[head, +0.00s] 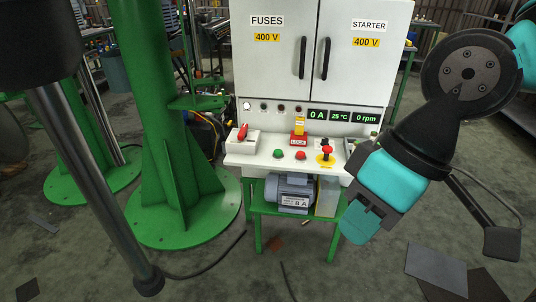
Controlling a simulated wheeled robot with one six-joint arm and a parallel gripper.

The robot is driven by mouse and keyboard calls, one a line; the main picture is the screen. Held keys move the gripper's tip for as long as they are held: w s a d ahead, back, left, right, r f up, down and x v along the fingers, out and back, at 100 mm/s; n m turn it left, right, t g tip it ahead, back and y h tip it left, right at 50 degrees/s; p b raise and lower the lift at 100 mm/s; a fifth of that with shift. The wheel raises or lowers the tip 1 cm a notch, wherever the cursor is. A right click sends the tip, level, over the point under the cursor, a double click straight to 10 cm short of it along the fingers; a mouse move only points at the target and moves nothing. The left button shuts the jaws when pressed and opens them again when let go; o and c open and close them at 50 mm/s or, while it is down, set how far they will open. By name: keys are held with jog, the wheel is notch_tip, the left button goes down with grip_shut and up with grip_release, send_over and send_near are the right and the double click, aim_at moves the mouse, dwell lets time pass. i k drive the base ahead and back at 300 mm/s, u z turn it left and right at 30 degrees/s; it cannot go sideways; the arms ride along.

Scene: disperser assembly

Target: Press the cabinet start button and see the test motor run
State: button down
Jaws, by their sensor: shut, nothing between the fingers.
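The white cabinet (285,75) has a sloped control panel with a green button (278,153), which looks like the start button. A red button (300,155) is to its right, then a red mushroom button (326,151) on a yellow plate. The displays (341,116) read 0 A, 25 °C and 0 rpm. The grey test motor (290,191) sits on the green stand below the panel. My gripper (360,219) is shut and empty, to the right of and lower in the picture than the buttons, apart from them.
A red rotary switch (243,132) is at the panel's left, and a red lock tag (298,138) hangs above the buttons. One indicator lamp (246,106) is white; the others are dark. A green column (160,130) stands at left. Dark plates (436,268) lie on the floor.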

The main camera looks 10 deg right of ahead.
aim_at(278, 152)
jog(key=i, duration=1.65)
